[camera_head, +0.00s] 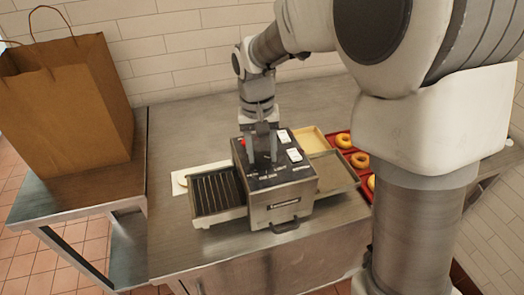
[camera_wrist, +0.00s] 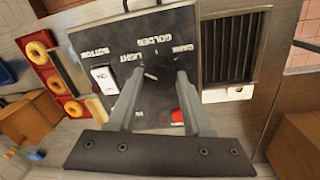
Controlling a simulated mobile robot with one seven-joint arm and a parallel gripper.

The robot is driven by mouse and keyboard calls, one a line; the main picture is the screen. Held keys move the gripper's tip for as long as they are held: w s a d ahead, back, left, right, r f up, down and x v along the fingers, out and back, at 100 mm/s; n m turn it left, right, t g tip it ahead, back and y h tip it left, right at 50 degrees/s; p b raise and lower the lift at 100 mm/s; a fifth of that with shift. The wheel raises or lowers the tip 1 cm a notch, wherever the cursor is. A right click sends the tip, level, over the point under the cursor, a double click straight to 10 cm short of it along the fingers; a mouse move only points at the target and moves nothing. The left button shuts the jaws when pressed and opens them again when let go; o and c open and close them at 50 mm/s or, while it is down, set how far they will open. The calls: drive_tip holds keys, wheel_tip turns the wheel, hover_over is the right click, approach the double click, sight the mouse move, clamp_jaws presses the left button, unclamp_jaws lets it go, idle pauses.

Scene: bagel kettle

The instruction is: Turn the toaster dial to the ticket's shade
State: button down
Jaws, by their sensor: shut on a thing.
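The toaster (camera_head: 282,207) is a steel box with a dark top panel on the counter. In the wrist view, the panel (camera_wrist: 215,60) carries the labels LIGHT, GOLDEN and DARK, upside down, around a dark round dial (camera_wrist: 157,70). My gripper (camera_head: 262,160) points straight down onto the panel. In the wrist view, its fingers (camera_wrist: 159,78) are shut on the dial, one on each side. The dial's pointer is hard to make out, so I cannot tell its shade. I see no readable ticket.
A slotted rack (camera_head: 216,192) sits left of the toaster, with a white piece (camera_head: 180,181) beside it. Trays (camera_head: 333,172) and a red tray of bagels (camera_head: 344,140) lie right. White switches (camera_wrist: 103,78) and a red button (camera_wrist: 177,116) flank the dial. A paper bag (camera_head: 68,110) stands left.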

sight(258, 157)
drive_tip(key=shift+n, duration=0.6)
drive_tip(key=shift+c, duration=1.6)
unclamp_jaws()
wheel_tip(258, 157, up, 17)
drive_tip(key=a+p, duration=0.1)
drive_tip(key=shift+r, duration=0.2)
drive_tip(key=shift+s, duration=0.15)
